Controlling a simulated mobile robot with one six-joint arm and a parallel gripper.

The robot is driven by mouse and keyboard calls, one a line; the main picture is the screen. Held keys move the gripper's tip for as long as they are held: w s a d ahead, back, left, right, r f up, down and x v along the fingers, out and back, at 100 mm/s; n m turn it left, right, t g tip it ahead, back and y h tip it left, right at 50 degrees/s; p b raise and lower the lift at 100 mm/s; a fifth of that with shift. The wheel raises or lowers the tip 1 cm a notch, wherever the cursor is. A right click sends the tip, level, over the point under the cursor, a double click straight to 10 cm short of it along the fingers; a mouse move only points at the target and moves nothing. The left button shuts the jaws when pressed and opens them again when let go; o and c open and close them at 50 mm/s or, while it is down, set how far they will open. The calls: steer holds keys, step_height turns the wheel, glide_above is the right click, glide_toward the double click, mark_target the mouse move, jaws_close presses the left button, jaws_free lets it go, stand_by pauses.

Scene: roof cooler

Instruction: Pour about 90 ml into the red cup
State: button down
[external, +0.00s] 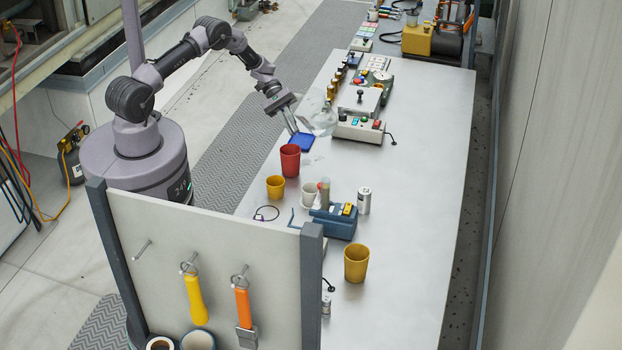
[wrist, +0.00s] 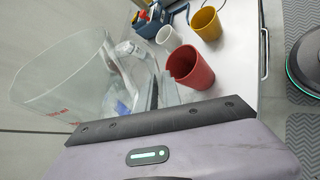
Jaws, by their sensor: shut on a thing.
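The red cup (external: 290,161) stands upright on the table, with its open mouth up. It also shows in the wrist view (wrist: 190,68), just beyond my gripper. My gripper (external: 294,124) is above the table's left edge, a little behind the red cup. It is shut on a clear, see-through jug (external: 323,120) with red markings. The jug fills the left of the wrist view (wrist: 58,95), beside the fingers (wrist: 158,92). The jug is to the right of the fingers in the external view, apart from the red cup. Its liquid level cannot be made out.
A small yellow cup (external: 275,188) and a white cup (external: 309,194) stand in front of the red cup. A blue device (external: 334,222), a metal can (external: 364,200) and a larger yellow cup (external: 356,264) are nearby. A box with a black knob (external: 358,128) stands behind. The table's right side is clear.

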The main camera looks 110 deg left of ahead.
steer(key=shift+w+a+f+n+g+h+b, duration=0.1)
steer(key=shift+a+f+n+g+h+b, duration=0.1)
steer(key=shift+f+g+h+b, duration=0.3)
steer(key=shift+a+f+n+g+h+b, duration=0.2)
steer(key=shift+f+g+b, duration=0.1)
steer(key=shift+f+b, duration=0.3)
steer(key=b, duration=0.1)
steer(key=f+h+b, duration=0.1)
steer(key=b, duration=0.1)
steer(key=shift+a+n+g, duration=0.3)
steer(key=shift+n+g, duration=0.1)
steer(key=b, duration=0.2)
steer(key=n+h+b, duration=0.1)
steer(key=b, duration=0.2)
steer(key=shift+w+a+g+b, duration=0.25)
steer(key=shift+a+g+b, duration=0.05)
steer(key=shift+g+b, duration=0.1)
steer(key=shift+r, duration=0.15)
steer(key=shift+w, duration=0.1)
